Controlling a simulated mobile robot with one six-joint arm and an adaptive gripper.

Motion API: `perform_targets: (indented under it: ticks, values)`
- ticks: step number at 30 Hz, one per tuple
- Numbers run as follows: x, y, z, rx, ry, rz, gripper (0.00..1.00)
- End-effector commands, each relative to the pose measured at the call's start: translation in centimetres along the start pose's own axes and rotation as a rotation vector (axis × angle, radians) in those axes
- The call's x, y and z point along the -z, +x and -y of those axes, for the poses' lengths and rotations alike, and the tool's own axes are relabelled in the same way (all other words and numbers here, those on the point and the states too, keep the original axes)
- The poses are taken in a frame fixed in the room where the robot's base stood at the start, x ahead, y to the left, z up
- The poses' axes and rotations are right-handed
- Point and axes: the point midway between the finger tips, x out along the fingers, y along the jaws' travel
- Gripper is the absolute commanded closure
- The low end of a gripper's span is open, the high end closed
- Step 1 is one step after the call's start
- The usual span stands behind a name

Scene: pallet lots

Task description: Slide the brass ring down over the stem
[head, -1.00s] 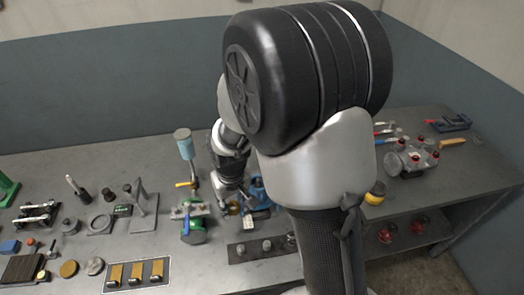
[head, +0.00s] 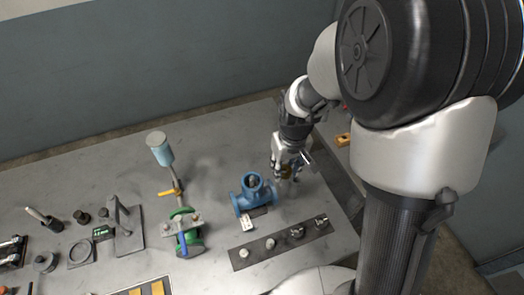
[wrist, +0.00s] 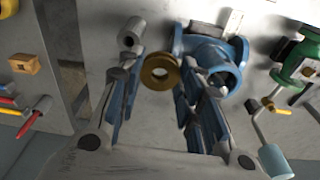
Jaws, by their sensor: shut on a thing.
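My gripper (head: 287,168) is shut on the brass ring (wrist: 160,70), which shows between the fingers in the wrist view. In the head view the ring (head: 286,171) is small and partly hidden by the fingers. A blue valve body (head: 252,195) stands on the bench just left of my gripper. In the wrist view the valve body (wrist: 212,52) lies beyond and right of the ring, partly behind a finger. The ring appears apart from it. I cannot clearly make out the stem on the blue valve.
A dark strip with several small metal parts (head: 240,262) lies in front of the blue valve. A green valve (head: 183,225) with a yellow lever and a light blue cup (head: 160,150) stand to the left. A grey hollow cylinder (wrist: 130,35) is near the ring in the wrist view.

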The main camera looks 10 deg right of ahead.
Motion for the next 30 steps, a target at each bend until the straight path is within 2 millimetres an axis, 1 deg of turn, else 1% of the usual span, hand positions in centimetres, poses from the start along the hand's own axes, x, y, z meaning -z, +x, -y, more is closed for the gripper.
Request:
perform_targets:
  ticks: [1, 6, 10, 14, 25, 30]
  values:
    - [0.7, -1.1, 1.6, 0.012, -0.106, -0.002, 0.92]
    - [2.0, -3.6, 6.3, 0.054, -0.468, -0.003, 0.92]
    - [2.3, -4.9, 8.6, 0.077, -0.648, -0.007, 0.92]
    - [2.4, -5.4, 9.4, 0.086, -0.715, -0.008, 0.92]
    - [2.4, -5.2, 9.4, 0.087, -0.716, -0.009, 0.92]
    - [2.3, -4.4, 9.4, 0.087, -0.715, -0.008, 0.92]
